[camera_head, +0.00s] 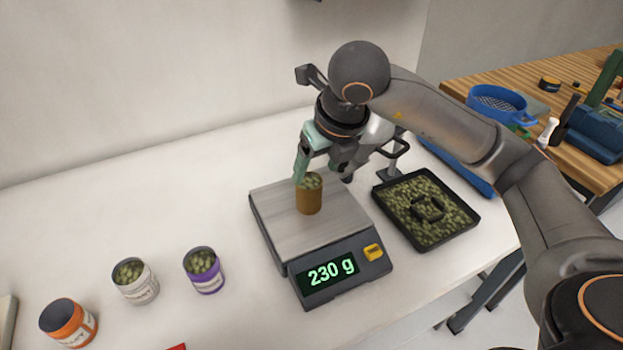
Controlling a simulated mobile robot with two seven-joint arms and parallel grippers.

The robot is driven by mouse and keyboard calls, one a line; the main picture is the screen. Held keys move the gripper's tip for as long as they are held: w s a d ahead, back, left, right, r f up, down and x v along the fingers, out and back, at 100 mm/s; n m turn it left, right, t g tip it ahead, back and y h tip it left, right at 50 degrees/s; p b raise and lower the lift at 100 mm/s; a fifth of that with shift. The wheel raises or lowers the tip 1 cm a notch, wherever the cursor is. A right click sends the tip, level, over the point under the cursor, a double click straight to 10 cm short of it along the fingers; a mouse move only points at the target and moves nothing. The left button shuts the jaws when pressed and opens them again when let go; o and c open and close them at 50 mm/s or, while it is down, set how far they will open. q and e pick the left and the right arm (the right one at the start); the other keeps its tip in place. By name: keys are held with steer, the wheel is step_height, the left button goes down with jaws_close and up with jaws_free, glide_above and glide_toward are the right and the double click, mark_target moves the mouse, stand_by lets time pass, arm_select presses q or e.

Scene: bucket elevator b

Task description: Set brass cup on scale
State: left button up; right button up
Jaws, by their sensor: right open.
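The brass cup (309,198) stands upright on the steel plate of the scale (273,225), filled with green pellets. The scale's display reads 230 g. My right gripper (325,175) is open, with its fingers just above and behind the cup. One pale green finger is at the cup's rim; whether it touches the cup I cannot tell. The other finger is partly hidden behind the wrist parts. My left gripper is not in view.
A black tray of green pellets (452,237) lies right of the scale. Purple (206,279), white (142,290) and orange (68,322) cans stand at the left front. A wooden bench (540,75) with a blue sieve (497,103) is at the right. The table's left back is clear.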

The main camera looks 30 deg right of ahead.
steer(key=v, duration=0.4)
steer(key=shift+r, duration=0.15)
steer(key=shift+s, duration=0.15)
